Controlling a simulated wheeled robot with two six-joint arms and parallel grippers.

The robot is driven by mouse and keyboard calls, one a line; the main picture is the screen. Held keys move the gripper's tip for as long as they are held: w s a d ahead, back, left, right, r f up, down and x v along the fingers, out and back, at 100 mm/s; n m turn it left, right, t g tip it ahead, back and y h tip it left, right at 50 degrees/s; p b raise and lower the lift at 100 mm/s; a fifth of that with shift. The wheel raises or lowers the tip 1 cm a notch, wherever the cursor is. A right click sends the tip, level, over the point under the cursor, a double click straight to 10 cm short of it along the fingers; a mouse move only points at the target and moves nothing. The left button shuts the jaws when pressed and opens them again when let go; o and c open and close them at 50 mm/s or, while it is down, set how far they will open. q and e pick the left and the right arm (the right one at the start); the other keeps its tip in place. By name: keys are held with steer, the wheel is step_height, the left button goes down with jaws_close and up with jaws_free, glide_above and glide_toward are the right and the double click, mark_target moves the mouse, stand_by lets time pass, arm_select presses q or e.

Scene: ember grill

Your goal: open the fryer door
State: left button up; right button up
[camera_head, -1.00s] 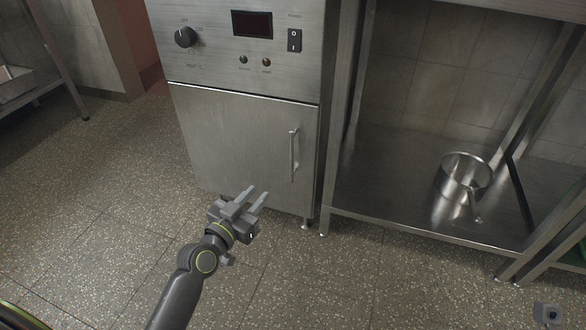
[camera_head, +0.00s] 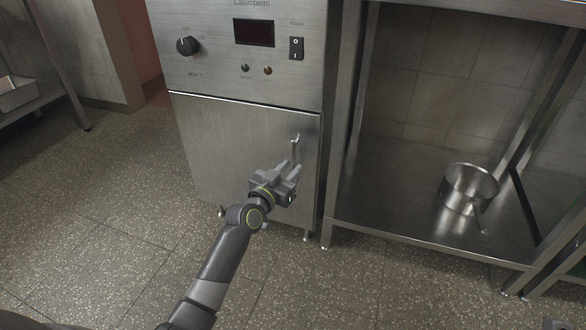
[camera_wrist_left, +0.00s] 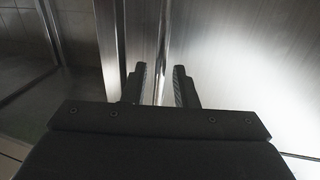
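The fryer door (camera_head: 232,150) is a flat brushed-steel panel and looks shut against the fryer body. Its upright bar handle (camera_head: 296,145) is near the door's right edge, its lower part hidden by my left gripper. My left gripper (camera_head: 290,166) is in front of the handle's lower part with its fingers apart. In the left wrist view the handle (camera_wrist_left: 163,55) runs up between the two spread fingertips of the left gripper (camera_wrist_left: 163,84), with a narrow gap seen on each side.
Above the door is the fryer's control panel (camera_head: 212,58) with a knob, display and switch. A steel shelf (camera_head: 385,205) holding a pot (camera_head: 468,185) stands close on the right. The tiled floor (camera_head: 120,215) in front and to the left is clear.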

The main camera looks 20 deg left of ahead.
arm_select(q)
steer(key=shift+x, duration=1.15)
steer(key=shift+c, duration=0.5)
jaws_close()
